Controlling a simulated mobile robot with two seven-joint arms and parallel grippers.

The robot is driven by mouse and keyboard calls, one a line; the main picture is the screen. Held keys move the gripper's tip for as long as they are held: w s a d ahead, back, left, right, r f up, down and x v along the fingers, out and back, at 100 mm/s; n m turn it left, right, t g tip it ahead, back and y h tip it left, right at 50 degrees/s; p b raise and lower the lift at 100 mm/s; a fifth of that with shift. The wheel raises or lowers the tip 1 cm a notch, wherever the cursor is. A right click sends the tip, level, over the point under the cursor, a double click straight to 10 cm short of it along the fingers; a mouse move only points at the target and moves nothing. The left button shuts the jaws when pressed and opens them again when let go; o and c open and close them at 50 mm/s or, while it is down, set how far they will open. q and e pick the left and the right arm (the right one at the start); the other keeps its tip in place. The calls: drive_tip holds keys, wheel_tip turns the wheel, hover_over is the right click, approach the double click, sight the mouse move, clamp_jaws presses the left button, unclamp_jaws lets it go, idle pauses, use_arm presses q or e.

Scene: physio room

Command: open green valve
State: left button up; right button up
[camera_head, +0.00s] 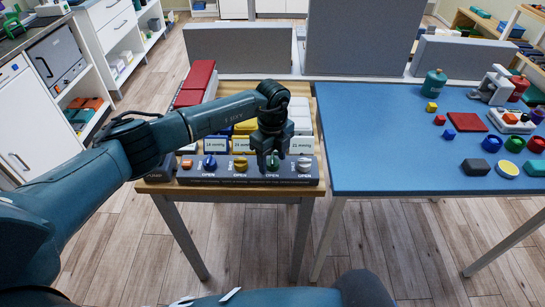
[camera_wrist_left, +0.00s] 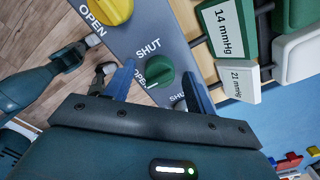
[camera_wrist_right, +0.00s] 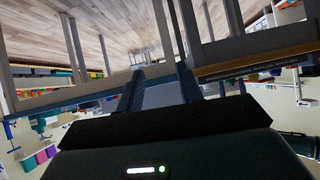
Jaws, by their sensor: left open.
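The green valve (camera_head: 273,163) is a round knob on the front of a grey panel (camera_head: 225,183), with white SHUT and OPEN lettering beside it. It also shows in the left wrist view (camera_wrist_left: 160,70). I cannot tell which word it points to. My left gripper (camera_head: 270,160) reaches down over the valve and partly hides it. In the left wrist view the gripper's two fingers stand apart, one toward each side of the knob. I cannot tell whether they touch it. My right gripper (camera_wrist_right: 158,90) shows only in its own wrist view, with fingers apart and nothing between them.
On the same panel are a blue knob (camera_head: 209,162), a yellow knob (camera_head: 240,165) and a white knob (camera_head: 304,165). Pressure labels (camera_head: 209,145) stand behind them. The blue table (camera_head: 390,165) to the right holds several coloured knobs and a green bottle (camera_head: 433,83).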

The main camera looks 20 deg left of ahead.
sight(273, 159)
use_arm(q)
wheel_tip(273, 159, up, 13)
drive_tip(key=b, duration=0.1)
drive_tip(key=shift+r, duration=0.15)
idle(0.5)
